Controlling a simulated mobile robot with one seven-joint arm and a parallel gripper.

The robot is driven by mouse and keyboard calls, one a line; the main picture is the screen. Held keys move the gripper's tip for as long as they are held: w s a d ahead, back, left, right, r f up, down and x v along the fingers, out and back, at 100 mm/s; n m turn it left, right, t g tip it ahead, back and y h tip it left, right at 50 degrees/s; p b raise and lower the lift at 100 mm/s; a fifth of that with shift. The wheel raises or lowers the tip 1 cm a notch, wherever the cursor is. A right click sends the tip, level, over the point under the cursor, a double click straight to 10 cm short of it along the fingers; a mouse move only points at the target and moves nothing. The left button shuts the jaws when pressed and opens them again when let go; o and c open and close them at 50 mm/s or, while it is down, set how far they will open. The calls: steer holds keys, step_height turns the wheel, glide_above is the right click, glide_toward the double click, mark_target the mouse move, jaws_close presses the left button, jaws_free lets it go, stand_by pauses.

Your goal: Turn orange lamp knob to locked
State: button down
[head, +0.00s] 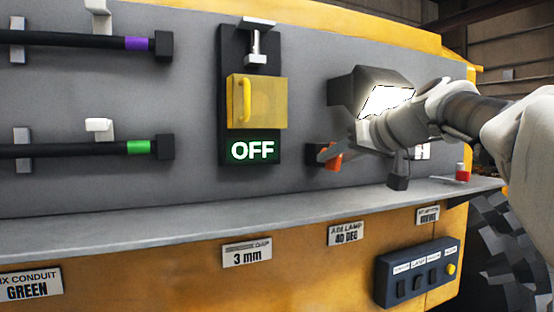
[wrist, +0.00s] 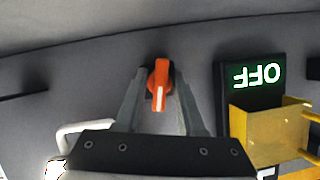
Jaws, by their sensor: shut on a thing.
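The orange lamp knob (wrist: 161,88) is on the grey panel, with a white stripe on its handle. In the wrist view the stripe points toward the bottom of the picture. My gripper (wrist: 160,76) is shut on the knob, one finger on each side. In the head view the orange knob (head: 333,161) shows only partly behind my gripper (head: 329,152), below the lamp. The lamp (head: 388,98) is a dark housing with a lit white face. Any locked mark by the knob cannot be made out.
A yellow guard (head: 272,100) stands left of the knob, above a green-lit OFF sign (head: 253,150). A ledge (head: 200,222) runs below the panel. A red-topped part (head: 461,172) is at the right. A dark switch box (head: 416,272) is lower right.

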steer(key=m+y+b, duration=0.1)
steer(key=m+y, duration=0.1)
steer(key=m, duration=0.1)
steer(key=shift+f, duration=0.1)
steer(key=m+y+b, duration=0.1)
steer(key=m, duration=0.1)
steer(key=shift+m+y, duration=0.3)
steer(key=shift+m, duration=0.1)
steer(key=m+y+b, duration=0.1)
steer(key=m, duration=0.2)
steer(key=shift+y+b, duration=0.35)
steer(key=shift+y, duration=0.05)
steer(key=shift+m+t+y+b, duration=0.3)
steer(key=shift+m+t+b, duration=0.25)
steer(key=shift+m, duration=0.85)
steer(key=c, duration=0.8)
jaws_free()
steer(key=shift+c, duration=0.2)
steer(key=shift+s+d, duration=0.1)
